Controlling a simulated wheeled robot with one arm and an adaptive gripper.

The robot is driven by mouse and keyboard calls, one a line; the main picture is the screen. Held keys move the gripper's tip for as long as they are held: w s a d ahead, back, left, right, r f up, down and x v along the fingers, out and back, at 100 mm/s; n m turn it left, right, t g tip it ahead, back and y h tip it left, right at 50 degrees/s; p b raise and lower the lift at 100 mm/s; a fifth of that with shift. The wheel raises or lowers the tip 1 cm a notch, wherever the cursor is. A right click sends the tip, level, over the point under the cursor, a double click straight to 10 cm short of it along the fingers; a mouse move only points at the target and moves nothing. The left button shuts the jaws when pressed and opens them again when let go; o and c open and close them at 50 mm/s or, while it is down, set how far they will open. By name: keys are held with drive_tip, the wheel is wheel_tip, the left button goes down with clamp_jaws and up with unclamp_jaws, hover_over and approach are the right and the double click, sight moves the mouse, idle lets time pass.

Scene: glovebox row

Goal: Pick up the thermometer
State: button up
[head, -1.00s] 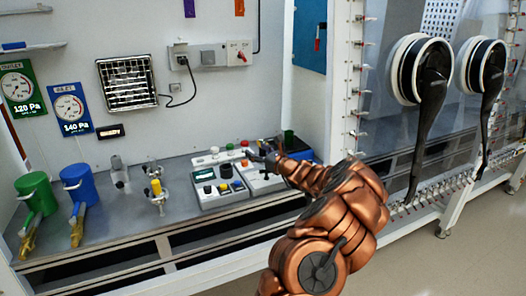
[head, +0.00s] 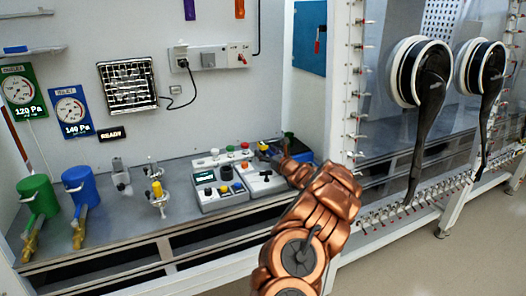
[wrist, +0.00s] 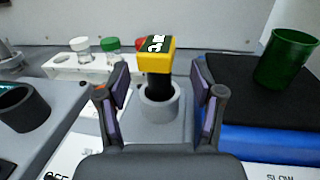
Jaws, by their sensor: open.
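The thermometer (wrist: 155,58) has a yellow head with a small dark display and a black lower body. It stands upright in a round grey holder (wrist: 160,106), which hides its lower end. In the head view its yellow head (head: 263,146) shows small at the back right of the bench. My gripper (wrist: 161,92) is open in the wrist view, one finger on each side of the thermometer and holder, with nothing held. No contact between fingers and thermometer shows.
A green cup (wrist: 286,58) stands on a black-topped blue block to the right. A rack with white-capped and green-capped vials (wrist: 112,52) is at the back left. A dark round cup (wrist: 22,106) is at the left. The wall is close behind.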

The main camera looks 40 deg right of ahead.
drive_tip(key=shift+w+d+p, duration=0.2)
drive_tip(key=shift+w+p, duration=0.1)
drive_tip(key=shift+w, duration=0.95)
clamp_jaws()
